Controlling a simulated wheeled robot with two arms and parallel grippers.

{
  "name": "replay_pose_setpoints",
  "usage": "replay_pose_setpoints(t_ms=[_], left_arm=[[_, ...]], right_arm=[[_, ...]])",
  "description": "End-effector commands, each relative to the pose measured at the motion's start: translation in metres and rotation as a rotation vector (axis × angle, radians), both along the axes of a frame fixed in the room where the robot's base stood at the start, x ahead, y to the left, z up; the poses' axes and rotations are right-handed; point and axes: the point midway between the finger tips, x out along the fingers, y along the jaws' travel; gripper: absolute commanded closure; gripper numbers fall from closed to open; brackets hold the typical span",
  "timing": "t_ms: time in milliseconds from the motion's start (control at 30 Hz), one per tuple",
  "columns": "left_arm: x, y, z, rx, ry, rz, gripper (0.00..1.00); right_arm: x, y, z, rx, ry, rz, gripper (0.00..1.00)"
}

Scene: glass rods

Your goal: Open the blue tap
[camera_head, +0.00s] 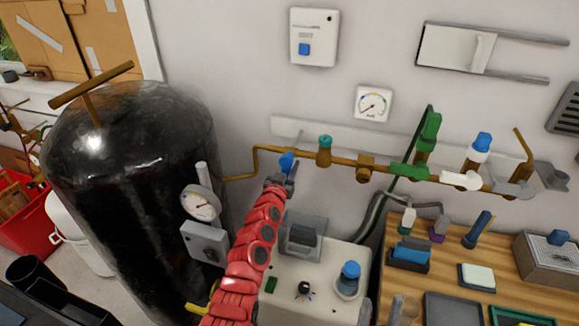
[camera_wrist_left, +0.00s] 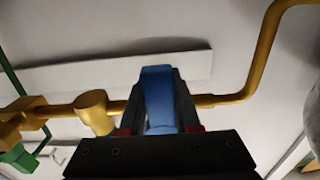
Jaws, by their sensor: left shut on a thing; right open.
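The blue tap (camera_head: 287,160) sits on the brass pipe along the wall, near the left end of the pipe. My left gripper (camera_head: 281,182) reaches it from below at the end of my red arm. In the left wrist view the blue handle (camera_wrist_left: 158,98) stands upright between the dark fingers of my left gripper (camera_wrist_left: 160,118), which are shut on it. The tap's base is hidden behind the gripper.
More fittings line the pipe to the right: a teal-topped one (camera_head: 324,150), a green valve (camera_head: 427,130) and a white-and-blue one (camera_head: 480,150). A black tank (camera_head: 130,200) stands left. A pale machine (camera_head: 325,275) and a wooden bench (camera_head: 455,255) stand below the pipe.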

Motion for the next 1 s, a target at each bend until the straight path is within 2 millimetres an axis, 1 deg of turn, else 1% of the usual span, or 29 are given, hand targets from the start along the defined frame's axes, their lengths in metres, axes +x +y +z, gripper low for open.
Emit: replay_pose_setpoints(t_ms=[667, 867, 1000], left_arm=[[0.000, 0.000, -0.001, 0.011, -0.002, 0.000, 1.00], [0.001, 0.004, -0.004, 0.076, -0.025, 0.002, 1.00], [0.002, 0.007, -0.006, 0.161, -0.054, 0.002, 1.00]], right_arm=[[0.000, 0.000, -0.003, 0.000, 0.000, 0.000, 0.50], [0.000, 0.000, -0.015, 0.000, 0.000, 0.000, 0.50], [0.000, 0.000, -0.033, 0.000, 0.000, 0.000, 0.50]])
